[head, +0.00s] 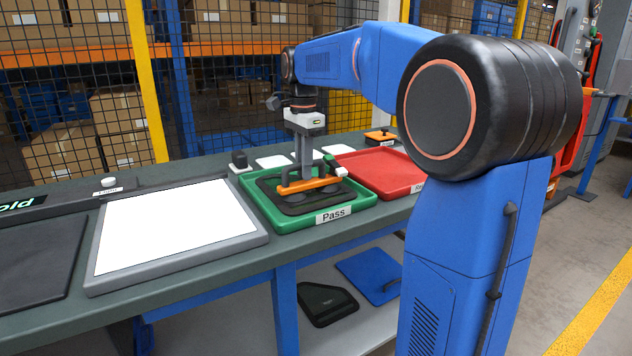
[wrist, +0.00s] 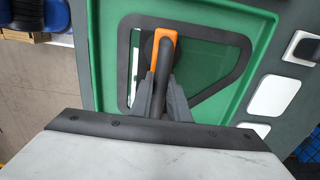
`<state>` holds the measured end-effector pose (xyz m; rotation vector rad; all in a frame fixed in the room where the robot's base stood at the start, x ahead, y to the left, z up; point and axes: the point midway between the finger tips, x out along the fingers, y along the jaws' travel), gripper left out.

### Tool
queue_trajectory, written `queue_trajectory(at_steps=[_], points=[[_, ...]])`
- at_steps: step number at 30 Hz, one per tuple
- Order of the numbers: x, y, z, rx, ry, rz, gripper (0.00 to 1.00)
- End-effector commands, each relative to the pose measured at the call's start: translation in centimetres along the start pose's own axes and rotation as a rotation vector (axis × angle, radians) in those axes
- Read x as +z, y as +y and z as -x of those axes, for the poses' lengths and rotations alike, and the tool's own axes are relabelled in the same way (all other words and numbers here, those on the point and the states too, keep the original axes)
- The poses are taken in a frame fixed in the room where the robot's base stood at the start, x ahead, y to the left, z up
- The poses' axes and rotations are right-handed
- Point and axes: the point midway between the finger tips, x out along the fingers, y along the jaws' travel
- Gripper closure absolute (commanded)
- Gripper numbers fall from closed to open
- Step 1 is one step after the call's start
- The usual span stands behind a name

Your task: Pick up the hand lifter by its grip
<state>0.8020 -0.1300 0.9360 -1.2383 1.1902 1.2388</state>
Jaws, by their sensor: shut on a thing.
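The hand lifter is orange with a dark grip; in the head view its orange bar (head: 310,186) is over the green tray marked Pass (head: 345,208). In the wrist view its orange end (wrist: 165,38) and dark grip (wrist: 161,64) show between my fingers. My gripper (head: 304,168) points down and is shut on the grip, as the wrist view also shows (wrist: 159,88). Under the lifter, in the tray, lies a dark-framed pane (head: 268,187), with green showing through it in the wrist view (wrist: 203,70). Whether the lifter touches the pane is unclear.
A red tray (head: 375,172) stands right of the green one. A white-topped light panel (head: 170,228) is to the left. White pads (head: 275,162) and a small dark block (head: 239,160) lie behind. A second orange-and-black item (head: 380,137) is at the back. A mesh fence runs behind the bench.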

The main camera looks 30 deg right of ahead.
Motion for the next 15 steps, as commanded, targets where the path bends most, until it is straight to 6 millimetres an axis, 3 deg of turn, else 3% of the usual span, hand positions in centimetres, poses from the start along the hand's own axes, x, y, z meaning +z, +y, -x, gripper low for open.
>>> queue_trajectory(at_steps=[15], points=[[0.0, -0.1, 1.5, -0.003, 0.0, 0.0, 1.0]])
